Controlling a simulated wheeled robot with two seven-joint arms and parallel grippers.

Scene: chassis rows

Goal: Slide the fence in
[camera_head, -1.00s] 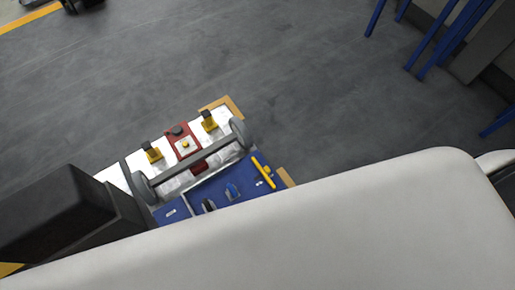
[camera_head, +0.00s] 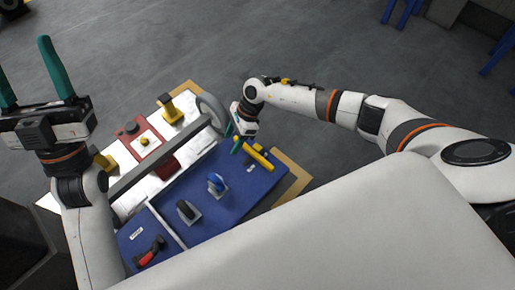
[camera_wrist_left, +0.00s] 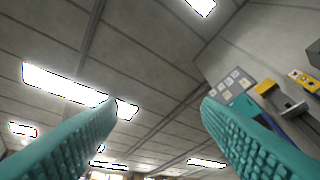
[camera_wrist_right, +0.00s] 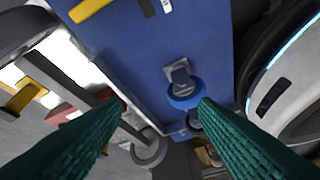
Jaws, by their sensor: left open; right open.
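No part is marked as the fence, so I cannot tell which it is. A long grey bar (camera_head: 150,172) with a grey ring (camera_head: 213,108) at its far end lies across the white bed of the station. The bar also shows in the right wrist view (camera_wrist_right: 70,85). A yellow bar (camera_head: 258,156) sits on the blue panel (camera_head: 237,190). My right gripper (camera_head: 233,138) is open, over the panel's far edge beside the yellow bar; nothing shows between its fingers.
The panel carries a blue knob (camera_head: 216,183), a black knob (camera_head: 187,211) and a red handle (camera_head: 149,252). A red block (camera_head: 139,142) and a yellow block (camera_head: 170,109) stand on the white bed. Grey floor (camera_head: 290,40) is clear behind; blue legs (camera_head: 402,12) stand at top right.

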